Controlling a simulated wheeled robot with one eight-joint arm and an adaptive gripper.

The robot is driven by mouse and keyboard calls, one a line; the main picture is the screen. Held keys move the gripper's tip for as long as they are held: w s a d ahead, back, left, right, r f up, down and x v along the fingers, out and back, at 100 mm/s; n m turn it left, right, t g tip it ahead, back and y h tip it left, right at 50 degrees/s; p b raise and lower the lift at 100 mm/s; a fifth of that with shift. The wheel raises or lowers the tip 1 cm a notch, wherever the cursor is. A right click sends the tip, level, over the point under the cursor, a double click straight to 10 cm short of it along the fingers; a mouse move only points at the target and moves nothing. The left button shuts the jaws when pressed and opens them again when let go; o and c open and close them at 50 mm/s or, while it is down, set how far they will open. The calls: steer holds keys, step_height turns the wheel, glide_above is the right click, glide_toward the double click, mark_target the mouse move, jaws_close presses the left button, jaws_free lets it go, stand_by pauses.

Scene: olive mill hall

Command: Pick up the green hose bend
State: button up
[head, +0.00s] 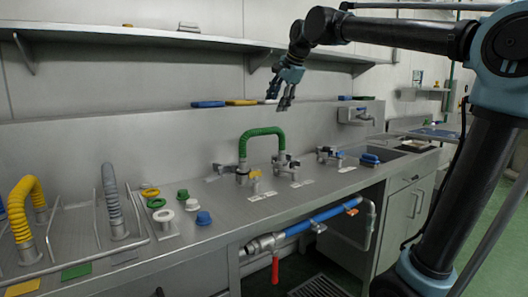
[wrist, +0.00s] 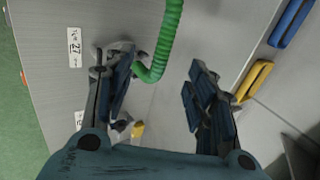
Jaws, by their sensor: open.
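The green hose bend (head: 262,131) is a ribbed arch standing on the steel counter, its two ends at metal valve fittings (head: 243,177). In the wrist view the hose (wrist: 172,22) comes down from the top edge and its lower end curls beside the left finger. My gripper (head: 279,103) is open and empty, above and slightly right of the arch in the head view. In the wrist view my gripper (wrist: 160,60) has its fingers spread, with the hose end showing between them, nearer the left one. The left finger partly hides the fittings; contact is not visible.
A yellow hose (head: 20,205) and a grey hose (head: 112,200) stand at the left. Several coloured caps and rings, including a blue cap (head: 203,218), lie between. More taps (head: 327,155) stand to the right. A wall shelf (head: 150,38) runs above; blue and yellow blocks (wrist: 254,80) lie behind.

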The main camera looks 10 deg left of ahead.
mark_target(264, 129)
steer(key=x, duration=0.8)
steer(key=a+x, duration=0.1)
steer(key=x, duration=0.3)
steer(key=shift+r, duration=0.3)
steer(key=shift+w+x, duration=0.1)
steer(key=shift+x, duration=1.25)
steer(key=shift+w+x, duration=0.15)
steer(key=shift+x, duration=1.2)
steer(key=shift+d, duration=0.15)
jaws_close()
steer(key=shift+r, duration=0.1)
